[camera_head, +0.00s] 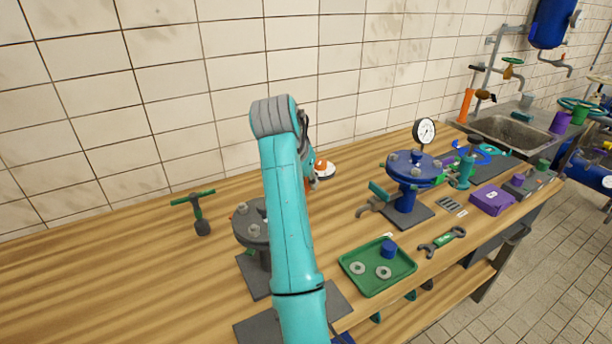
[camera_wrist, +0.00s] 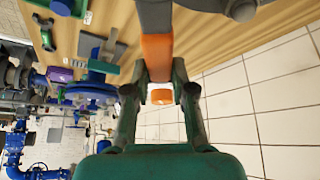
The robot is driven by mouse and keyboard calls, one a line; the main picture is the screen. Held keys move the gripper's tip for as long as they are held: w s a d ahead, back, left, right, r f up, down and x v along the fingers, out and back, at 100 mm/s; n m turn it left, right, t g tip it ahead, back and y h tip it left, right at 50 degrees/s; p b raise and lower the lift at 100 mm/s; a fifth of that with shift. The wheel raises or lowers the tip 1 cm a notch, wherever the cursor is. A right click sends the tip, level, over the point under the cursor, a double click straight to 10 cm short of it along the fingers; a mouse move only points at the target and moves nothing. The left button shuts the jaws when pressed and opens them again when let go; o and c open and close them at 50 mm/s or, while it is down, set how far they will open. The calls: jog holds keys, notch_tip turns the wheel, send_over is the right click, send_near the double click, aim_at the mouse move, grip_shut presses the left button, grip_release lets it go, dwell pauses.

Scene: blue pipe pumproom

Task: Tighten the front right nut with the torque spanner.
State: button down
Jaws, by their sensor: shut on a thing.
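The torque spanner (camera_wrist: 157,57) has an orange handle with a white band and a grey shaft. In the wrist view my gripper (camera_wrist: 160,92) is shut around the orange handle, and the shaft runs out of the top edge. The spanner's head is out of view there. In the head view my arm hides the gripper and most of the spanner. A grey round flange (camera_head: 244,233) with upright bolts and nuts (camera_head: 254,230) stands left of my arm; its right side is hidden. A blue flange (camera_head: 413,170) with several nuts stands to the right. Contact between spanner and nut cannot be seen.
A green tray (camera_head: 365,287) holds two grey rings and a blue cap. A green-gripped wrench (camera_head: 442,241), a purple box (camera_head: 492,201) and a pressure gauge (camera_head: 425,131) are to the right. A T-handled tool (camera_head: 199,212) stands left. The bench's far left is clear.

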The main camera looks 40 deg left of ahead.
jog(key=shift+f, duration=1.05)
jog(key=d+m+h, duration=0.1)
jog(key=d+m, duration=0.1)
jog(key=m, duration=0.1)
jog(key=shift+w+d+h, duration=0.15)
jog(key=shift+h, duration=0.15)
jog(key=shift+a+n+y, duration=0.6)
jog(key=shift+a+n, duration=0.2)
jog(key=shift+n, duration=0.2)
jog(key=shift+r, duration=0.35)
jog(key=shift+r, duration=1.7)
